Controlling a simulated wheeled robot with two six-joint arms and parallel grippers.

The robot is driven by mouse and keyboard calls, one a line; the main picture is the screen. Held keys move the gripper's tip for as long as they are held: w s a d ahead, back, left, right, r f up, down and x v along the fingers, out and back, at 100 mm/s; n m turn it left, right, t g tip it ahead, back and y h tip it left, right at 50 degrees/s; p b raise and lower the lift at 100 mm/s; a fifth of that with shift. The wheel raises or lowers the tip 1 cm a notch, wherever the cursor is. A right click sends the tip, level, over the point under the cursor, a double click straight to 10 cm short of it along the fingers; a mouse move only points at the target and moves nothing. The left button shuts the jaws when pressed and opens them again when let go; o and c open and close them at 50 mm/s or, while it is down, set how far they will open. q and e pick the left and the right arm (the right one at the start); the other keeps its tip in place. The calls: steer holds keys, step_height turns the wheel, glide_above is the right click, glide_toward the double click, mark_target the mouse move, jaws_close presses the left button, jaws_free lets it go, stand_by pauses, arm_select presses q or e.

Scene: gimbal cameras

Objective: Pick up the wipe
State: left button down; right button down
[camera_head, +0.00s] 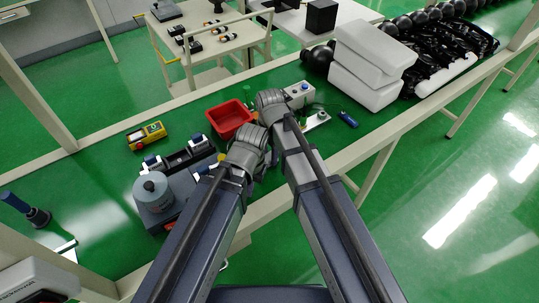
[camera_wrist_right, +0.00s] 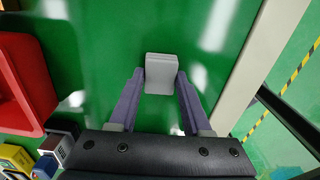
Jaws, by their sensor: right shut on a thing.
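The wipe (camera_wrist_right: 161,73) is a small pale grey block in the right wrist view, over the green bench top. My right gripper (camera_wrist_right: 160,84) has its two purple-grey fingers on either side of the wipe, gripping it. I cannot tell whether the wipe touches the bench. In the head view my right gripper (camera_head: 270,100) is just right of the red bin, and its hand hides the wipe. My left gripper (camera_head: 248,148) is below it, near the bench's front edge. Its fingers are not clear, so I cannot tell its opening.
The red bin (camera_head: 222,113) stands close left of my right gripper. A device with a grey round weight (camera_head: 153,193) and a yellow box (camera_head: 147,136) lie left.

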mark_target(269, 157)
step_height(269, 157, up, 10)
steer(key=p, duration=0.9)
steer(key=shift+p, duration=0.3)
steer(key=shift+f, duration=0.1)
steer(key=c, duration=0.9)
jaws_free()
steer(key=c, duration=0.6)
steer(key=shift+c, duration=0.2)
